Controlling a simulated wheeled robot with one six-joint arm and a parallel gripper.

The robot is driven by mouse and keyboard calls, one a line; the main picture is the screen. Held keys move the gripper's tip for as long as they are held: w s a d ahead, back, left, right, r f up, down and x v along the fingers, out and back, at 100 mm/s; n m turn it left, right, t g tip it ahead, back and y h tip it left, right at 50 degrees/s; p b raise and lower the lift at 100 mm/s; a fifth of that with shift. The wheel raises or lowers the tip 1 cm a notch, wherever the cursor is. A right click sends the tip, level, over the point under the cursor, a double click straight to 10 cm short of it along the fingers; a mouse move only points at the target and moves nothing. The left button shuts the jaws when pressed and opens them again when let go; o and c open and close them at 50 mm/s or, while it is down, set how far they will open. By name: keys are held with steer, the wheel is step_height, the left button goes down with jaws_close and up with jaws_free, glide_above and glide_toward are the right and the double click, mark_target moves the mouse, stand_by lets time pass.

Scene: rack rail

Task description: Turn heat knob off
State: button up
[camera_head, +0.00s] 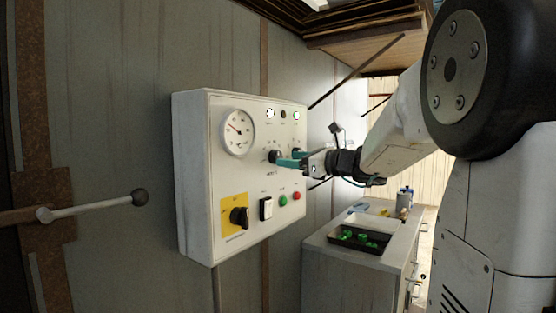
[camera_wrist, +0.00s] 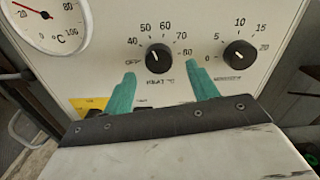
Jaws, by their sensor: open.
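The heat knob (camera_wrist: 159,57) is black and round, on the front of a white control box (camera_head: 198,135). Its dial reads OFF, then 40 to 80. A small pale mark shows on its upper left; I cannot tell the exact setting. In the head view the knob (camera_head: 274,156) is at my fingertips. My gripper (camera_wrist: 163,88) is open, with one teal finger to each side just below the knob in the wrist view. Nothing is between the fingers. In the head view my gripper (camera_head: 289,161) is close to the panel; contact is unclear.
A second black knob (camera_wrist: 239,53), marked 0 to 20, sits right of the heat knob. A temperature gauge (camera_head: 238,132), a yellow-backed switch (camera_head: 239,216), a rocker switch (camera_head: 265,208), and green and red buttons are nearby. A black tray (camera_head: 358,238) rests on a cabinet.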

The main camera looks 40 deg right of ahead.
mark_target(276, 157)
steer(key=x, duration=0.3)
steer(key=shift+w+a, duration=0.2)
steer(key=shift+w, duration=0.05)
steer(key=shift+c, duration=0.3)
steer(key=c, duration=0.9)
steer(key=shift+c, duration=0.2)
